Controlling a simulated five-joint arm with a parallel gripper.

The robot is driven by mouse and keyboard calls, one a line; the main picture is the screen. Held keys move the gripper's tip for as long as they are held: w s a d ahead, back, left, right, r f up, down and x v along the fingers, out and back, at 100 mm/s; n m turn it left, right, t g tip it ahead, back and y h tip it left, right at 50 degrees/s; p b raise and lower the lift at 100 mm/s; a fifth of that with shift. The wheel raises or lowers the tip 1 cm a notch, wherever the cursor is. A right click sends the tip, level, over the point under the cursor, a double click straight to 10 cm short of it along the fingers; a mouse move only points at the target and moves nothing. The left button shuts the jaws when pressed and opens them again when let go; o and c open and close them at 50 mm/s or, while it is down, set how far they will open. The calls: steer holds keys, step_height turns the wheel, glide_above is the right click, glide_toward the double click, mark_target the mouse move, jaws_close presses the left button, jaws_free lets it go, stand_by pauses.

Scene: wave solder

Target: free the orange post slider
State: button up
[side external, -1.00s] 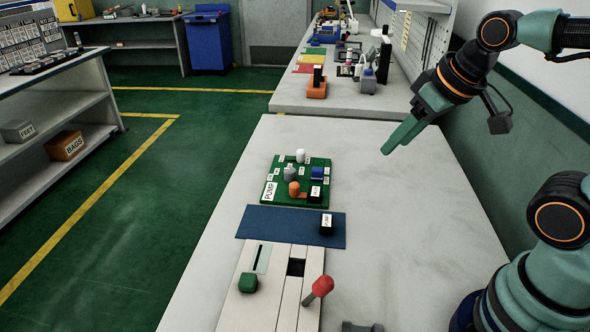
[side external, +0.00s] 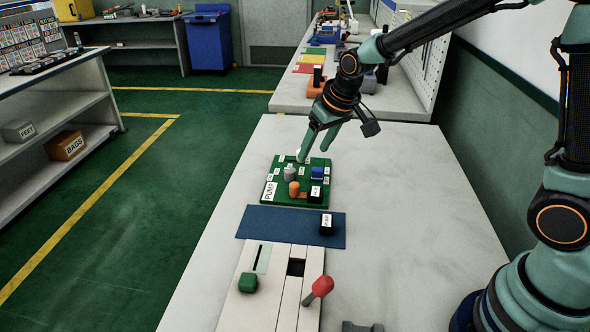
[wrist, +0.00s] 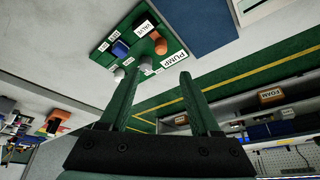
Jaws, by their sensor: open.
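The green PUMP board (side external: 273,176) lies on the white bench beyond the blue mat. On it stands an orange rounded post (side external: 294,188), with an orange strip running right from its foot toward a labelled black block (side external: 315,193). A grey post (side external: 290,173) and a blue block (side external: 317,173) stand near it. My gripper (side external: 313,153) is open and empty above the board's far edge, partly hiding the white post. In the wrist view, the orange post (wrist: 160,45) and board show beyond the spread fingertips (wrist: 159,74). I cannot tell whether a fingertip touches anything.
The blue mat (side external: 275,223) holds another labelled black block (side external: 327,224). Nearer is a pale panel (side external: 285,285) with a green knob (side external: 248,283) and a red-tipped lever (side external: 320,288). The bench right of the board is clear.

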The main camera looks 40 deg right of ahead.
mark_target(295, 184)
steer(key=x, duration=1.6)
steer(key=shift+w+a+r, duration=0.1)
steer(key=shift+w, duration=0.15)
jaws_close()
stand_by(1.0)
